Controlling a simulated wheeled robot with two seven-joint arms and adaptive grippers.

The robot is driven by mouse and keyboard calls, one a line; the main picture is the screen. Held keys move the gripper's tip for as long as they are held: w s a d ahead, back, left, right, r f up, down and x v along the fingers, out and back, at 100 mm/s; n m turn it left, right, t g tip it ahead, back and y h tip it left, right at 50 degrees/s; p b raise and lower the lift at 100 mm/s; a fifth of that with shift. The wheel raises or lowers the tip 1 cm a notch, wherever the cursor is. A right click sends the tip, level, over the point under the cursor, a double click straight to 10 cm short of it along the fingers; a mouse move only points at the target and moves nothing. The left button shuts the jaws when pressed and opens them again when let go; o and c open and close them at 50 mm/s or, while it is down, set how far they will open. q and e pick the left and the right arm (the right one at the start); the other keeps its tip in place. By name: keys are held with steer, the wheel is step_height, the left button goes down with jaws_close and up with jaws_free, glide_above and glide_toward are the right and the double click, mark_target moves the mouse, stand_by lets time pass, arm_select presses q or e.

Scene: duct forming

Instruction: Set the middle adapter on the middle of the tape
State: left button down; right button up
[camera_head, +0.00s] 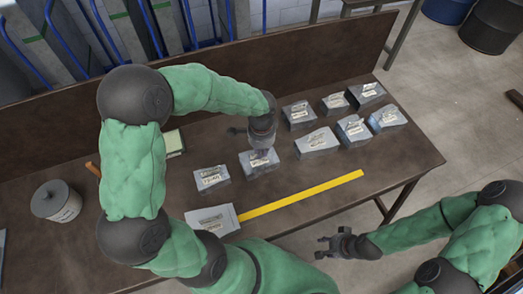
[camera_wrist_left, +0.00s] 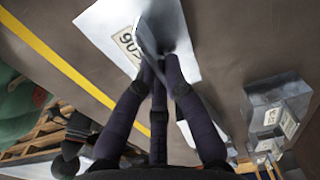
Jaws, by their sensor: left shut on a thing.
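The yellow tape (camera_head: 305,193) runs slantwise along the front of the brown table; it also shows in the left wrist view (camera_wrist_left: 60,55). My left gripper (camera_head: 262,148) is above a grey metal adapter (camera_head: 254,167) behind the tape. In the left wrist view its fingers (camera_wrist_left: 157,62) close on the upright fin of this adapter (camera_wrist_left: 95,28), whose label is partly hidden. I cannot tell whether it touches the table or which adapter is the middle one. My right gripper (camera_head: 335,245) is open and empty in front of the table.
Several similar metal pieces stand behind the tape, one just left (camera_head: 211,179) and one right (camera_head: 317,142). A flat labelled piece (camera_head: 213,219) lies at the tape's left end. A grey canister (camera_head: 56,203) stands at left.

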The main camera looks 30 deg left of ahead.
arm_select(q)
step_height(320, 180, up, 9)
steer(key=p, duration=0.7)
steer(key=shift+f, duration=0.1)
